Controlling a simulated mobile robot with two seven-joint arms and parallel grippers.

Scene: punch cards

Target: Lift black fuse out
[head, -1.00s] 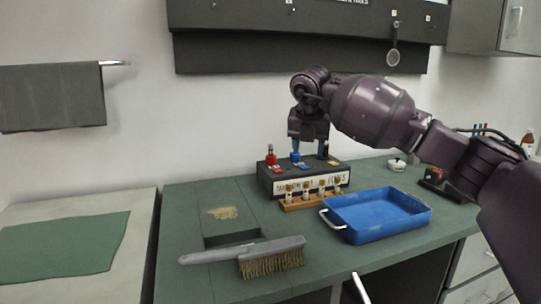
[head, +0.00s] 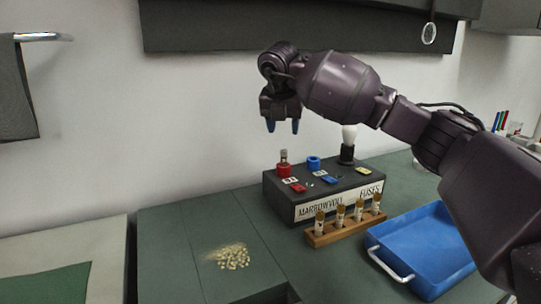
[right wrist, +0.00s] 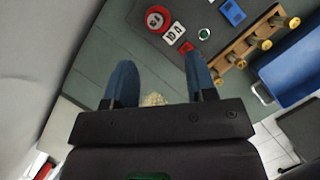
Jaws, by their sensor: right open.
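The black fuse (head: 347,153) stands upright at the right end of the dark fuse box (head: 283,203), with a pale rounded top. A red fuse (head: 284,169) stands at the box's left end and also shows in the right wrist view (right wrist: 155,20). A blue fuse or socket (head: 314,163) sits between them. My right gripper (head: 283,127) is open and empty, with blue fingertips pointing down, above the box's left end and left of the black fuse. It also shows in the right wrist view (right wrist: 161,75). My left gripper is not in view.
A wooden rack (head: 323,238) with several small corked vials stands before the box. A blue tray (head: 425,255) lies to the right. A heap of pale crumbs (head: 232,257) lies on the green bench top. The wall is close behind the box.

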